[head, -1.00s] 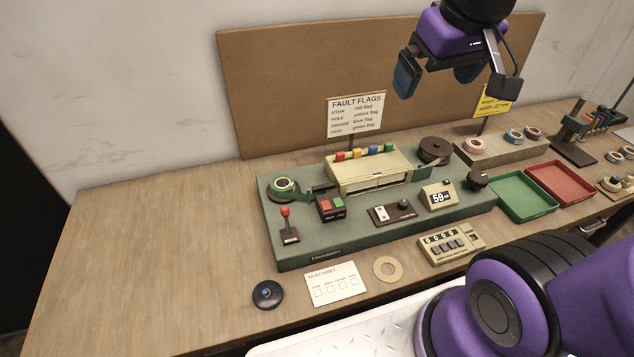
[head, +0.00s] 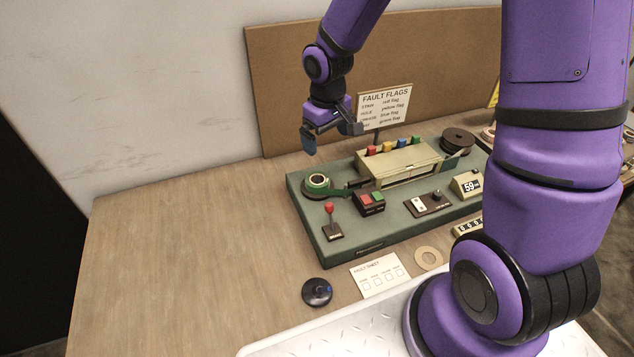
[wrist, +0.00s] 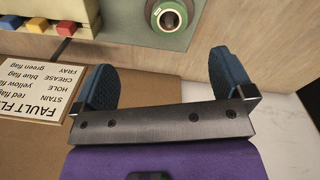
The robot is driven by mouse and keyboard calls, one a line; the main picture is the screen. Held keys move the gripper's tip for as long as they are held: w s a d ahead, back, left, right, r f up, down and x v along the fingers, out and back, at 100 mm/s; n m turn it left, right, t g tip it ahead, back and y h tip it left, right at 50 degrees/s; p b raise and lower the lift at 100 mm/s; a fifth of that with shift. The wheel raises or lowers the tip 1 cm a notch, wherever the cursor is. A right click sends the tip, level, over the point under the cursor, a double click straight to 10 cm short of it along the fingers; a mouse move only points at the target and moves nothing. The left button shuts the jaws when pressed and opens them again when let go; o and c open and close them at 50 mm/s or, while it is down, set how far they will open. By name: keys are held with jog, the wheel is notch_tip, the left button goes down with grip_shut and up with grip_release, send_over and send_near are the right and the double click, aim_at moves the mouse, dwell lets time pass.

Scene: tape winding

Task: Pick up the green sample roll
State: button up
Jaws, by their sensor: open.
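The green sample roll (head: 318,181) sits on the left end of the grey-green machine (head: 345,240), with a strip of green tape running right from it. My gripper (head: 331,134) is open and empty, above the roll and toward the back board. In the wrist view its two blue fingers (wrist: 164,62) are spread apart, and the roll lies beyond them, untouched.
The fault flags sign (head: 384,106) stands just right of my gripper. The cream box with coloured flags (head: 398,162) and the red-knobbed lever (head: 330,215) are near the roll. The table is clear at left (head: 190,240).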

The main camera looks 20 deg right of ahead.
send_near(318, 175)
jog(key=f, duration=0.4)
jog(key=s+f, duration=0.1)
jog(key=f, duration=0.1)
jog(key=shift+d+f, duration=0.1)
jog(key=shift+d, duration=0.1)
jog(key=shift+w+f, duration=0.2)
jog(key=shift+f, duration=0.65)
jog(key=shift+w+f, duration=0.2)
jog(key=shift+f, duration=0.65)
jog(key=shift+w+f, duration=0.2)
jog(key=shift+f, duration=0.65)
jog(key=c, duration=1)
